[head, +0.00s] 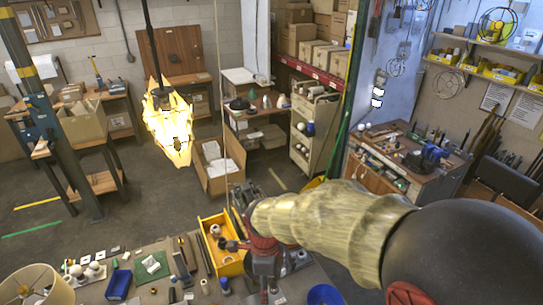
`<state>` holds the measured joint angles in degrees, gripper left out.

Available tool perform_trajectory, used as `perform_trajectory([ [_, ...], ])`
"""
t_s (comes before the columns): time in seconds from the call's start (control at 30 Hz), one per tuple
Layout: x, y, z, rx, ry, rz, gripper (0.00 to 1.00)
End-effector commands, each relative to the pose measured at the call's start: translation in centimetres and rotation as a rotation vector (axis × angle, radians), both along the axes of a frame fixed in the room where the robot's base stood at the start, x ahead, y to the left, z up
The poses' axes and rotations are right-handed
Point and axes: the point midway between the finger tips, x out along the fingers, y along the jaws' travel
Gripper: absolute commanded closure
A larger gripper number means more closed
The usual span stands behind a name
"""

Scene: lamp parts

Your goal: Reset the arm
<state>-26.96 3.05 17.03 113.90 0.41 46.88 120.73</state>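My arm reaches in from the lower right, with a dark rounded link, a ribbed pale sleeve and a red and grey end. My gripper (265,280) seems to be at that end, above the front workbench (150,297). Its fingers are too small and dark to tell open from shut, and no held object can be made out. The end is beside a yellow bin (209,257) that holds small round parts. A cream lampshade (35,287) stands at the bench's left end. A glowing faceted lamp (168,125) hangs from a dark rod above and behind the bench.
A blue bowl (325,294) and a blue block (118,285) are on the bench, with a green mat (151,265) and several small parts. A dark post (50,120) stands at left. A cardboard box (215,165) and a shelf cart (313,130) stand behind. Open floor lies left of centre.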

Motion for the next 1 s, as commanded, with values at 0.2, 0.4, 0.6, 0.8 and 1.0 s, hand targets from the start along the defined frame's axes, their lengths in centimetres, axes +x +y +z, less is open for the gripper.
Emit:
perform_trajectory([
  [0.2, -1.5, -0.8, -0.6, -0.006, 0.034, 0.331, 0.46],
  [0.4, -3.5, -2.4, -0.3, 0.007, 0.036, 0.782, 0.46],
  [0.6, -5.3, -5.3, -1.0, 0.012, -0.007, 1.206, 0.46],
  [0.8, -7.3, -9.0, -2.8, -0.025, -0.09, 1.56, 0.46],
  [1.0, -9.2, -12.2, -5.0, -0.097, -0.163, 1.755, 0.46],
])
